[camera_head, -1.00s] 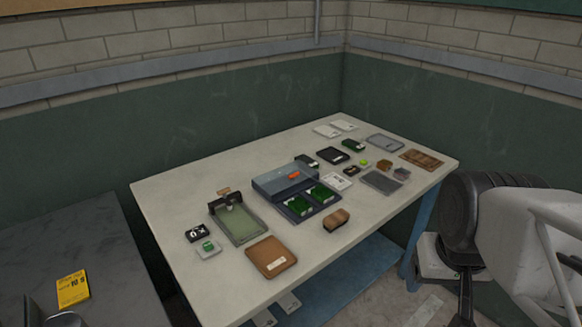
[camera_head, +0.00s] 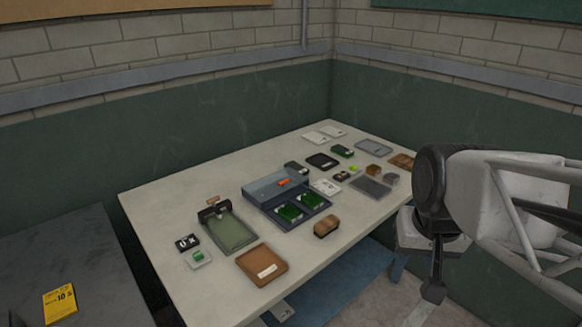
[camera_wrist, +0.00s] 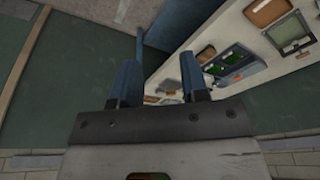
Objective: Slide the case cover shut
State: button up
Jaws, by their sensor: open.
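The blue-grey case (camera_head: 268,206) lies in the middle of the pale table. Its cover (camera_head: 262,188), with an orange tab (camera_head: 283,182), sits over the back part. The front part is uncovered and shows two green turf pieces (camera_head: 289,211). The case also shows in the wrist view (camera_wrist: 212,69), at the upper right, partly behind a finger or close to it. My gripper (camera_wrist: 161,78) is open with nothing between its blue fingers. It is well away from the case, off the table's right side, and its fingers are hard to make out in the head view.
The table (camera_head: 150,200) holds a brown tray (camera_head: 262,264), a green-based frame (camera_head: 230,232), a brush-like brown block (camera_head: 326,227), a dark grey pad (camera_head: 371,187) and several small items around the case. A dark bench (camera_head: 60,240) with a yellow card (camera_head: 60,302) stands at left.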

jog(key=w+a+m, duration=0.1)
jog(key=w+a, duration=0.2)
jog(key=w, duration=0.7)
jog(key=w+a+m, duration=0.2)
jog(key=w+a, duration=0.2)
jog(key=w, duration=0.6)
jog(key=w+a+m, duration=0.1)
jog(key=w+a, duration=0.2)
jog(key=w, duration=0.6)
jog(key=m+g+y, duration=0.1)
jog(key=m+y, duration=0.1)
jog(key=m, duration=0.2)
send_near(276, 183)
jog(key=s+d+r, duration=0.2)
jog(key=s+d, duration=0.1)
jog(key=shift+a+r, duration=0.1)
jog(key=shift+r, duration=0.05)
jog(key=shift+x, duration=3.85)
jog(key=shift+c, duration=0.3)
grip_shut()
